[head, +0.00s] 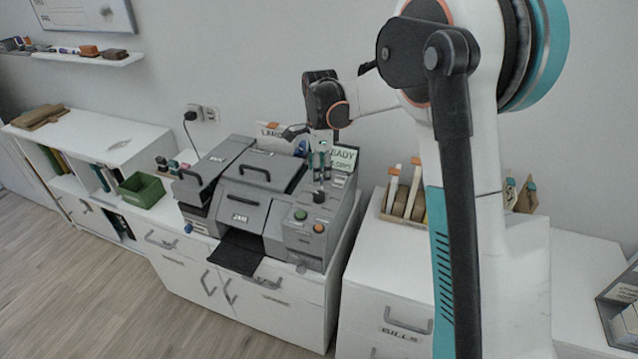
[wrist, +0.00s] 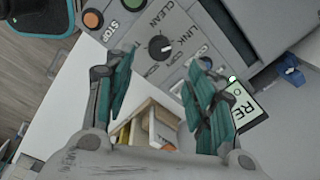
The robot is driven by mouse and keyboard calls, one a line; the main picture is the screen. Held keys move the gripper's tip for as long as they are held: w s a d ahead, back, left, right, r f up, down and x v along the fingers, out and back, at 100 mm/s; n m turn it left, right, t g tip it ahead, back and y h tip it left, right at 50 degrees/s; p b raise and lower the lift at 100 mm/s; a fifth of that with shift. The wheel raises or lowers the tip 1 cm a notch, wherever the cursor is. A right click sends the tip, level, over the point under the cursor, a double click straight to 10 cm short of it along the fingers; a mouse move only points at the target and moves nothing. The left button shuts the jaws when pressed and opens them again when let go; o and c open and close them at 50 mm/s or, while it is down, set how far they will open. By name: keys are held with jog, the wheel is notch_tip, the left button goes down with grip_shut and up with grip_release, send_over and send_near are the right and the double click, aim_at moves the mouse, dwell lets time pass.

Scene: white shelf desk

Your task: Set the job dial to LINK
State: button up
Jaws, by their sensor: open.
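The job dial (wrist: 159,47) is a round black knob on the grey control panel in the wrist view. The words CLEAN and LINK are printed beside it, with smaller labels below. A small pale mark shows on the knob, but I cannot tell for sure which word it points to. My gripper (wrist: 163,66) is open, with one teal finger to each side of the dial in the picture and nothing between them. I cannot tell whether they touch it. In the head view, my gripper (head: 319,180) hangs over the right side of the grey printer (head: 245,200).
An orange STOP button (wrist: 92,19) and a green button (wrist: 133,4) sit near the dial. A READY sign (head: 343,158) stands behind the panel. A wooden rack (head: 403,205) stands right of the printer, and a green bin (head: 142,190) left of it.

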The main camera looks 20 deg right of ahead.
jog(key=shift+s+r, duration=0.1)
jog(key=shift+r, duration=1.7)
